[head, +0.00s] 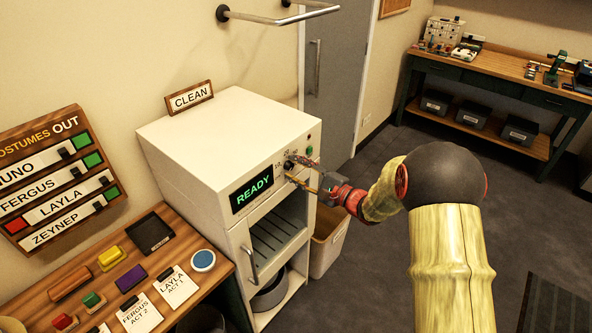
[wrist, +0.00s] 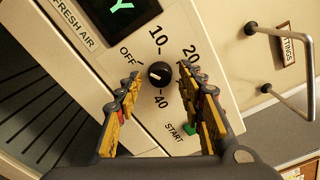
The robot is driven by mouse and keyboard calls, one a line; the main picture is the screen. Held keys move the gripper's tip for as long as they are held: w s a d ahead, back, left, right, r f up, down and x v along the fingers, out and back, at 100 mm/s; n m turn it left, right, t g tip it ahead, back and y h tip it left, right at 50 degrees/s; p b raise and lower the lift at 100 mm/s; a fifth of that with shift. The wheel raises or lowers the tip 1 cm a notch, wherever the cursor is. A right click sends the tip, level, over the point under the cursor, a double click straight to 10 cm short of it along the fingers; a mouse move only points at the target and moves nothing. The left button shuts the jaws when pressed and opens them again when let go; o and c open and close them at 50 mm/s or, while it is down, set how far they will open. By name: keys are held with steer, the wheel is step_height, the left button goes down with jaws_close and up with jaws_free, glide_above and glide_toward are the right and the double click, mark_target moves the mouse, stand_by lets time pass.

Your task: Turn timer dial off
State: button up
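The timer dial (wrist: 160,74) is a small round black knob on the white machine's front panel. In the wrist view, OFF, 10, 20 and 40 are printed around it. A pale mark shows on the dial's left part; its exact setting is hard to read. My gripper (wrist: 160,82) is open, with one yellow-and-black finger on each side of the dial. Small gaps seem to separate both fingers from it. In the head view my gripper (head: 303,171) reaches the panel from the right, and the dial (head: 289,165) shows between the fingers.
The machine (head: 190,150) has a green READY display (head: 252,189) left of the dial. A green START button (wrist: 191,130) sits close to the right finger. An open compartment (head: 275,238) with a slatted shelf lies below.

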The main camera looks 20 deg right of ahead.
steer(key=shift+s, duration=0.1)
steer(key=v, duration=1.1)
steer(key=shift+s+d, duration=0.25)
steer(key=shift+s, duration=0.05)
